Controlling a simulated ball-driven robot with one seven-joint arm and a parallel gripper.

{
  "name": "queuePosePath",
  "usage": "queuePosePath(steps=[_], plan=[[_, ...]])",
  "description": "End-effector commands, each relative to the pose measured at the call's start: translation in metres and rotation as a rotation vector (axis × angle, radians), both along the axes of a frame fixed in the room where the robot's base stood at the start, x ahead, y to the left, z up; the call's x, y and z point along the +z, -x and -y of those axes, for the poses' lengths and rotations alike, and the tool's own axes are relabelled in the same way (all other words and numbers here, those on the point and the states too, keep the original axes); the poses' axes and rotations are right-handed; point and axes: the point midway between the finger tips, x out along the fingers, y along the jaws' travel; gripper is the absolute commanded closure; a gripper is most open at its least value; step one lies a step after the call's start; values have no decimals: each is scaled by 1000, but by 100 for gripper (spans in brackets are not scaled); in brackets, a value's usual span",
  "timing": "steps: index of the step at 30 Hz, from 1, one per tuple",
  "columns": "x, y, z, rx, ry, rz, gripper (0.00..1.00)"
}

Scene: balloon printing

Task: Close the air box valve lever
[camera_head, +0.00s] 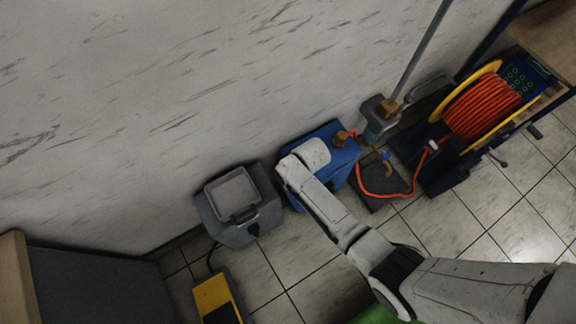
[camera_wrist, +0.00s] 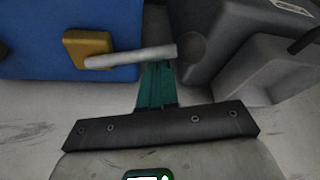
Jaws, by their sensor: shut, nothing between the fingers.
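The blue air box (camera_head: 325,181) stands by the wall in the head view, partly covered by my arm. A brass-coloured fitting (camera_head: 340,138) shows at its right end. In the wrist view the blue box (camera_wrist: 45,45) fills the upper left. On it is a gold-coloured valve block (camera_wrist: 84,49), with a light grey lever (camera_wrist: 130,57) sticking out to the right. My gripper (camera_wrist: 159,66) has green fingers, shut with nothing between them. Its tips are at the lever's free end; I cannot tell whether they touch. The gripper is hidden in the head view.
A grey case (camera_head: 234,200) stands left of the blue box; its dark side (camera_wrist: 225,40) is close right of my fingers. A yellow pedal-like unit (camera_head: 215,297) lies in front. An orange hose (camera_head: 375,194) runs right to a reel (camera_head: 480,108). Tiled floor is free in front.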

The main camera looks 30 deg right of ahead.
Motion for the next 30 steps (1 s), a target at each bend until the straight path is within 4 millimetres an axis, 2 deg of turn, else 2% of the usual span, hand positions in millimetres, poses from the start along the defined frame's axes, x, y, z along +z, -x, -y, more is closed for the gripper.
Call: queuePosePath(steps=[8,14,30], plan=[[1,4,1,44,-1,-2,100],[2,14,5,157,-1,-3,100],[-1,45,27,653,-3,-1,100]])
